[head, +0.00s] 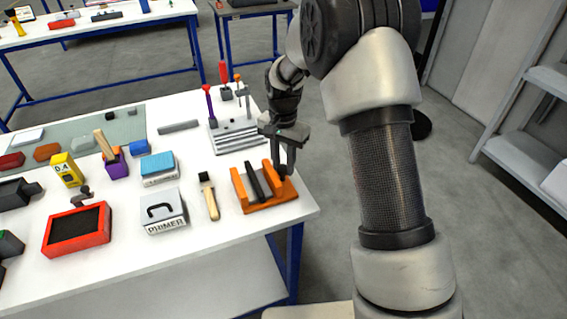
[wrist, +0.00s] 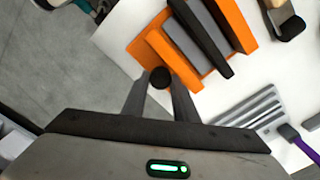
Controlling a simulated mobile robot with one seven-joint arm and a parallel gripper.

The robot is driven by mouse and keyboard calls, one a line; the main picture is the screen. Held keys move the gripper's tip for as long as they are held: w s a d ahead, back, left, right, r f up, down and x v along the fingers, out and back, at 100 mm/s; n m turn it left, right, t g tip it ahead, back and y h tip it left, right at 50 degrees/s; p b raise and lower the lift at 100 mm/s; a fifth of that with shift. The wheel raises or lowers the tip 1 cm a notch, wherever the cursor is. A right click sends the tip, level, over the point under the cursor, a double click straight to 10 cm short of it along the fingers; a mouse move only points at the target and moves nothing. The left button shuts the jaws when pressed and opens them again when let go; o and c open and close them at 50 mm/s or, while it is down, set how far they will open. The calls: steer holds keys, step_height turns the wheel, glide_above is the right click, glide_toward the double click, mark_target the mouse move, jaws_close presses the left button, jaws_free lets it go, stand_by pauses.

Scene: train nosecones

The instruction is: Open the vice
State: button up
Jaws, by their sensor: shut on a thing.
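The orange vice (head: 238,190) stands near the right front corner of the white table. Its black jaw plate (head: 256,182) stands upright between two orange walls, with gaps on both sides. The vice also shows at the top of the wrist view (wrist: 238,22). My gripper (head: 284,171) points down at the right end of the vice. In the wrist view its two fingers (wrist: 160,82) are shut on the round dark vice knob (wrist: 160,76), one finger on each side. The knob is mostly hidden by the fingers in the head view.
A red tray (head: 77,230) is farther left. The table's right edge is close to my gripper, with floor beyond.

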mark_target(283, 167)
steer(key=shift+s+a+f, duration=0.15)
steer(key=shift+s+a, duration=0.15)
steer(key=o, duration=1.1)
steer(key=shift+s, duration=0.1)
steer(key=shift+c, duration=0.2)
steer(key=m, duration=0.4)
steer(key=shift+w, duration=0.25)
steer(key=m, duration=0.6)
steer(key=shift+d, duration=0.1)
step_height(283, 167, up, 18)
steer(key=m+p, duration=0.1)
steer(key=s+d+r+n+t+p, duration=0.2)
steer(key=s+r+n+p, duration=0.4)
steer(key=s+r, duration=0.4)
steer(key=shift+s+d+r+y+p, duration=0.4)
steer(key=shift+s+d+p, duration=0.05)
steer(key=shift+d+p, duration=0.3)
